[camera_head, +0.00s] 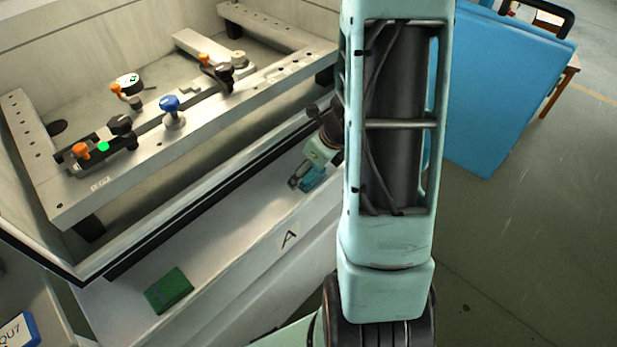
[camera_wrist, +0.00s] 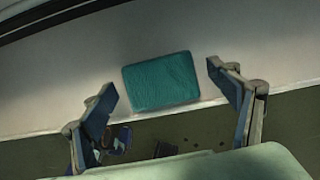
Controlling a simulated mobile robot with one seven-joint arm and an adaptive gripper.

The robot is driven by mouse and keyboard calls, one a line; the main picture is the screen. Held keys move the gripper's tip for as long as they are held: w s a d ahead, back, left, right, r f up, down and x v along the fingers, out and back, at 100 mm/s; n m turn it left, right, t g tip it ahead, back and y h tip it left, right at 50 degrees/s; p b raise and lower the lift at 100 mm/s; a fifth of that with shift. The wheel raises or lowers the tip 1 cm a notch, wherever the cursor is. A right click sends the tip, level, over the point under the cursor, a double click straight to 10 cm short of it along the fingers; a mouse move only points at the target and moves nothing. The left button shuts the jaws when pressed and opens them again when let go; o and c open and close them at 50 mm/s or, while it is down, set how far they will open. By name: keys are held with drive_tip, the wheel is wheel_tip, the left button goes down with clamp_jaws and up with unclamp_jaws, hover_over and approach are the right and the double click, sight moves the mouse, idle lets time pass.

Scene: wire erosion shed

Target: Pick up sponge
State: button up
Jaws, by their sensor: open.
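A teal, rough-textured rectangular block, seemingly the sponge (camera_wrist: 162,82), lies flat on the pale ledge in the wrist view. My gripper (camera_wrist: 162,76) is open, with one finger to the left of the block and one to the right, and a gap on each side. In the head view my gripper (camera_head: 305,171) is over the ledge, partly hidden by my arm. A small teal patch beside the fingers there appears to be the same block, also called the sponge (camera_head: 314,178).
Behind the ledge is a machine tank with a metal frame (camera_head: 185,150) carrying clamps and knobs. A blue panel (camera_head: 500,85) stands at right.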

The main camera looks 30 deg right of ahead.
drive_tip(key=shift+w+a+f, duration=0.1)
drive_tip(key=shift+w+f, duration=0.1)
drive_tip(key=shift+f, duration=0.2)
drive_tip(key=shift+c, duration=0.3)
drive_tip(key=c, duration=0.9)
drive_tip(key=shift+r, duration=0.15)
drive_tip(key=shift+c, duration=0.2)
wheel_tip(320, 180, up, 10)
drive_tip(key=p, duration=0.5)
